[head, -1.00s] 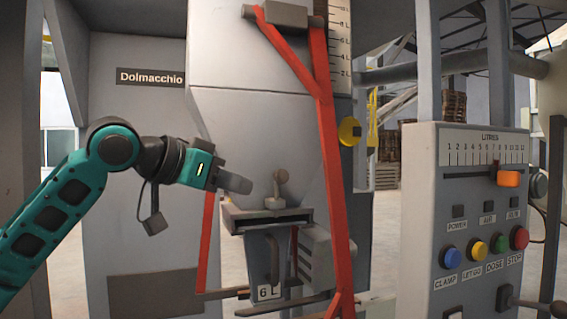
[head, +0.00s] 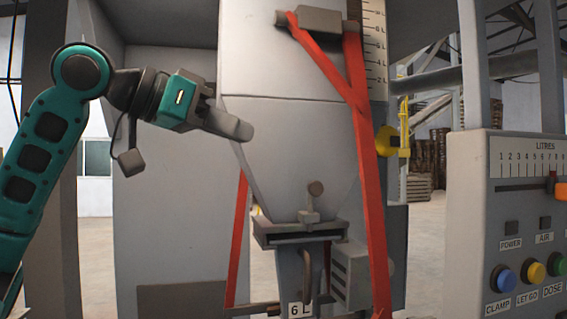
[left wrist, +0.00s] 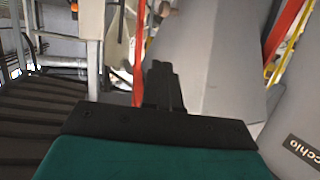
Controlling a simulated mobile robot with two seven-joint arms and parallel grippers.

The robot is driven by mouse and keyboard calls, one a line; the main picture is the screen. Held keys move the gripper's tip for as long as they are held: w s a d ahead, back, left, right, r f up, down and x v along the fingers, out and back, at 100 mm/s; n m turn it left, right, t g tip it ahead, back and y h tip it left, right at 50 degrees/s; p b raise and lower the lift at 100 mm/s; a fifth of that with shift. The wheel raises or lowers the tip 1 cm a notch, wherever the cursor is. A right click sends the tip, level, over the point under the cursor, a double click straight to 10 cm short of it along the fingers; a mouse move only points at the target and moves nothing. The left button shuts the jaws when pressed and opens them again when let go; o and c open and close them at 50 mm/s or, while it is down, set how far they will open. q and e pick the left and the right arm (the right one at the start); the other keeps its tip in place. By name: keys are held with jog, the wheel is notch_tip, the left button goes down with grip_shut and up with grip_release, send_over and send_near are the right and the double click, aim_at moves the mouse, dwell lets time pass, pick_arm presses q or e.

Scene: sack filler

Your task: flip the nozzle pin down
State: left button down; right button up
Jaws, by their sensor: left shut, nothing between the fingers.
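The nozzle pin (head: 314,195), a small post with a round brownish knob, stands upright on the grey nozzle flange (head: 300,233) below the hopper. My left gripper (head: 240,128) is shut and empty. It is in front of the hopper's sloping side, above and left of the pin, and clearly apart from it. In the left wrist view the dark closed fingers (left wrist: 163,85) point toward the machine. I cannot clearly make out the pin in that view. My right gripper is not in view.
A red frame bar (head: 370,200) runs down just right of the pin. The grey hopper (head: 300,140) is close to my left gripper. A control panel (head: 500,230) with coloured buttons stands at the right. Open space lies left of the nozzle.

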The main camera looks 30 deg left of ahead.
pick_arm(q)
jog(key=x, duration=0.9)
jog(key=shift+w+d, duration=0.1)
jog(key=shift+w, duration=0.1)
jog(key=shift+w+d+f, duration=0.1)
jog(key=shift+w+f, duration=0.25)
jog(key=shift+f, duration=0.25)
jog(key=shift+w+d+f, duration=0.15)
jog(key=shift+w+f, duration=0.15)
jog(key=shift+f, duration=0.3)
jog(key=shift+w+d+f, duration=0.15)
jog(key=shift+w+f, duration=0.2)
jog(key=shift+f, duration=0.35)
notch_tip(320, 180, down, 4)
jog(key=shift+r+b, duration=0.1)
jog(key=shift+b, duration=1)
